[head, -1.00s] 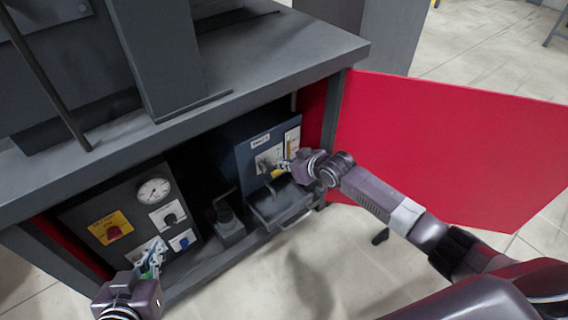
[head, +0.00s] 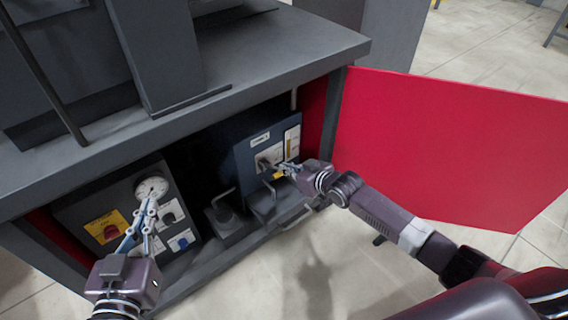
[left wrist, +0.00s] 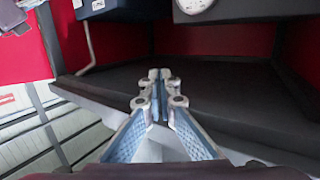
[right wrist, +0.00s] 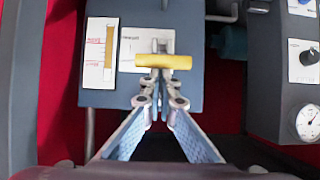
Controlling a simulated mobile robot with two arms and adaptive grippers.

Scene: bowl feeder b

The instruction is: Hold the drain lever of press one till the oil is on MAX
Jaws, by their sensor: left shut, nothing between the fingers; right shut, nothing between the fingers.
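The drain lever has a yellow handle (right wrist: 163,62) on a bracket on the blue-grey unit (right wrist: 190,92); a bit of yellow also shows in the head view (head: 279,175). My right gripper (right wrist: 160,80) is shut and empty, its tips close to the handle; whether they touch it I cannot tell. The oil sight gauge (right wrist: 108,45) shows a yellow-tan column on a white plate with red marks, too small to read. It also shows in the head view (head: 291,141). My left gripper (head: 150,195) is shut and empty in front of the left panel.
The left panel carries a round dial (head: 151,188), a yellow plate with a red knob (head: 110,231) and further knobs. A grey tray (head: 268,212) sits below the blue-grey unit. The worktop is above.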

